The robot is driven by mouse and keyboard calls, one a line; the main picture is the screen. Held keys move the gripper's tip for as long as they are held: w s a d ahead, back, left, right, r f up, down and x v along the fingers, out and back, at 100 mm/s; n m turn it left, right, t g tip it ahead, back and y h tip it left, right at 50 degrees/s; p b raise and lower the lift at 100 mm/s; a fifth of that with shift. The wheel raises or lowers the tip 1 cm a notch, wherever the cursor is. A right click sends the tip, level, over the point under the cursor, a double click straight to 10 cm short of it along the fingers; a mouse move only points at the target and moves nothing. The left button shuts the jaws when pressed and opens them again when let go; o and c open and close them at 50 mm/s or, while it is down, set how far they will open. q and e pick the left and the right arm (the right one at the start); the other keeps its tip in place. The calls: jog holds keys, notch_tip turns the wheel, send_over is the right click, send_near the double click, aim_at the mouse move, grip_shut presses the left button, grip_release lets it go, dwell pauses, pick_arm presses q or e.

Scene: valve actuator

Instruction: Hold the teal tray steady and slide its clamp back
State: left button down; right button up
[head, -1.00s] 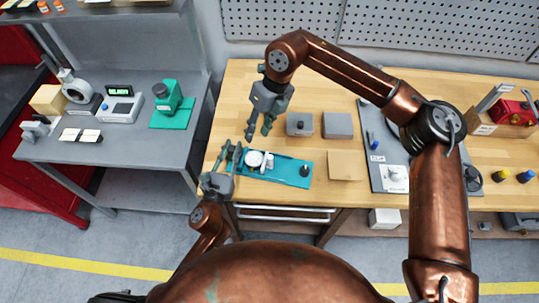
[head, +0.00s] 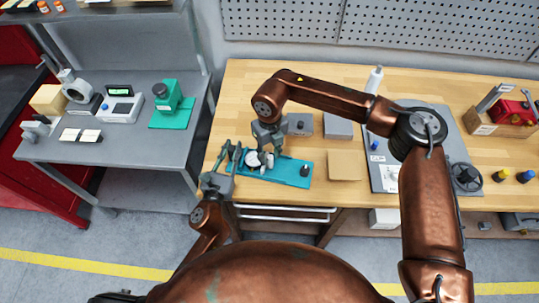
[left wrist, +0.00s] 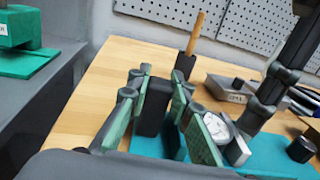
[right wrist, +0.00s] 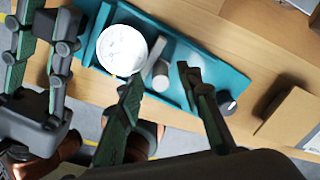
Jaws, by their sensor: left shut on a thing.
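The teal tray (head: 288,174) lies on the wooden bench. It carries a white round part (right wrist: 122,50), a pale grey clamp piece (right wrist: 160,76) beside it and a black knob (right wrist: 227,102) towards the other end. My left gripper (head: 231,152) is shut on a dark block (left wrist: 152,104) at the tray's left end, with a finger on each side. My right gripper (head: 268,151) points down over the tray by the round part. In the right wrist view its fingers are apart, with the clamp piece showing between and beyond them. I cannot tell whether they touch it.
Behind the tray are a grey box (head: 300,124) and another grey block (head: 338,126). A tan pad (head: 345,165) lies to its right, then a grey panel (head: 438,135) with a handwheel (head: 467,175). A separate grey table (head: 110,160) stands at the left.

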jog(key=shift+f, duration=0.35)
jog(key=shift+c, duration=0.3)
grip_shut()
